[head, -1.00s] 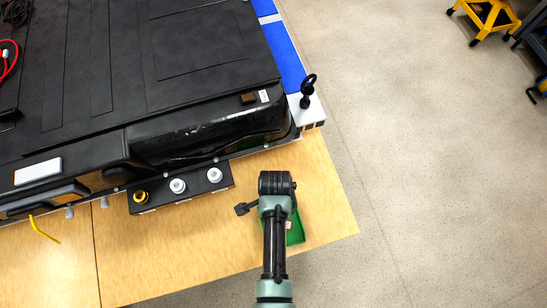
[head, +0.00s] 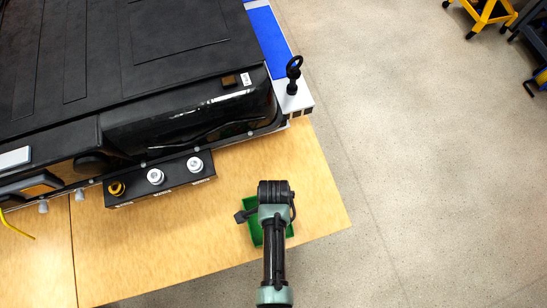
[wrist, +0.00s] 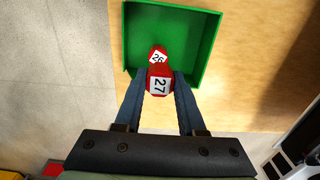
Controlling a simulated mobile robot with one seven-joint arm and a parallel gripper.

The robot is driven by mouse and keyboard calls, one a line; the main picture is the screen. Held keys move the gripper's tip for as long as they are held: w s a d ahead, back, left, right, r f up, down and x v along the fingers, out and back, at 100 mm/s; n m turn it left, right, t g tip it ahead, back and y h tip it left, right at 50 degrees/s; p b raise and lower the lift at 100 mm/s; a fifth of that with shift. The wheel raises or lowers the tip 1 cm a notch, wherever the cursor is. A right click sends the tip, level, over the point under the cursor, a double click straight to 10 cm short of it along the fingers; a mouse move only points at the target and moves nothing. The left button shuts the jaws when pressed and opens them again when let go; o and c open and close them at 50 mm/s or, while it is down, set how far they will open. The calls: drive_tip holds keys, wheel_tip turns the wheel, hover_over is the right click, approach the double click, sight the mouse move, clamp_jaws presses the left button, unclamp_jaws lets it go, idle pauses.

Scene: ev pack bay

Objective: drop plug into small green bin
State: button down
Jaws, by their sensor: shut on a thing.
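My gripper (wrist: 161,88) is shut on a red plug (wrist: 159,82) labelled 27, held between its two blue-grey fingers. The small green bin (wrist: 208,48) lies below it in the wrist view, and the held plug overlaps the bin's near side in the picture. A second red plug (wrist: 157,56), labelled 26, appears inside the bin. In the head view the green bin (head: 254,228) sits on the wooden bench, partly hidden under my arm. My fingers and the held plug are hidden there. The height of the plug above the bin is hard to tell.
A large black battery pack (head: 190,110) fills the bench's back left. A black block with round fittings (head: 160,181) stands along its front edge. The wooden bench (head: 318,205) ends just right of the bin. Open floor lies beyond, with a yellow step stool (head: 485,15) far off.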

drive_tip(key=shift+f, duration=0.1)
drive_tip(key=shift+c, duration=2.1)
unclamp_jaws()
wheel_tip(320, 180, up, 13)
drive_tip(key=shift+b, duration=0.4)
